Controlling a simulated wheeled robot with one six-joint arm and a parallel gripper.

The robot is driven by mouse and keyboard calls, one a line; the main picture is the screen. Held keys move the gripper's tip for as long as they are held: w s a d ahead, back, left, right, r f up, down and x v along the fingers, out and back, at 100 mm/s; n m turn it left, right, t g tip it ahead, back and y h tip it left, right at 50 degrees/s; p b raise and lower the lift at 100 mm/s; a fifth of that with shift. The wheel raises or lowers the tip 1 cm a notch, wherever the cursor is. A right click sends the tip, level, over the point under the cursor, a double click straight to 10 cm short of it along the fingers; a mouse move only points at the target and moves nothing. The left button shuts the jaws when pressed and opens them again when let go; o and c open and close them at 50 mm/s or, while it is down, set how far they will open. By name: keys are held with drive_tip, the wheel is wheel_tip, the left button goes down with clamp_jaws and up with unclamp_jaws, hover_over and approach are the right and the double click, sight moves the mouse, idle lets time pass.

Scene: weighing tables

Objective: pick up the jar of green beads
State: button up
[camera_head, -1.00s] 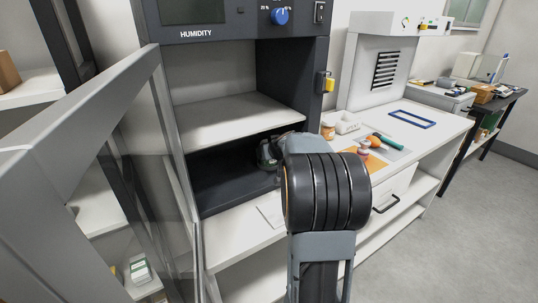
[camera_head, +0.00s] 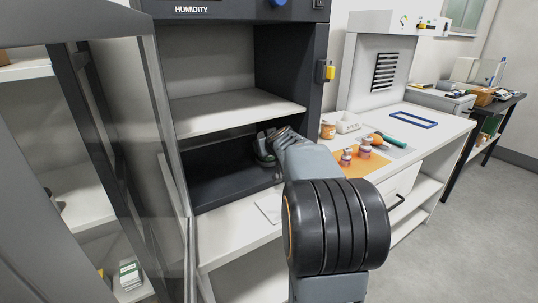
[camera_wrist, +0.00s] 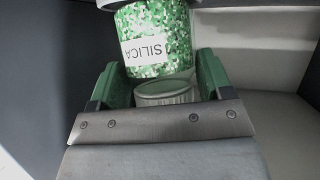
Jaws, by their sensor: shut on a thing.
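The jar of green beads (camera_wrist: 158,45) fills the top middle of the wrist view, with a white label reading SILICA upside down. Its pale ribbed lid (camera_wrist: 165,93) lies between the green finger pads of my gripper (camera_wrist: 160,84), which is shut on the jar. In the head view my gripper (camera_head: 266,145) is inside the dark lower compartment of the humidity cabinet (camera_head: 316,75), under the white shelf (camera_head: 235,113). The jar is mostly hidden there. I cannot tell whether it touches the compartment floor.
The cabinet's glass door (camera_head: 150,130) stands open on the left. The white shelf is close above my gripper. To the right, a white counter (camera_head: 440,128) holds an orange mat (camera_head: 352,168) with small lidded jars, a green-handled tool (camera_head: 388,141) and a blue frame (camera_head: 413,119).

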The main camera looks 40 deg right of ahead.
drive_tip(key=shift+s+a+f+n+t+h+b, duration=0.2)
drive_tip(key=shift+s+a+n+t+h+b, duration=0.25)
drive_tip(key=shift+b, duration=2.45)
drive_tip(key=shift+s+a+f+n+t+h+b, duration=0.25)
drive_tip(key=shift+t+b, duration=0.4)
drive_tip(key=shift+b, duration=2.2)
drive_tip(key=shift+w+a+b, duration=0.1)
drive_tip(key=shift+b, duration=0.75)
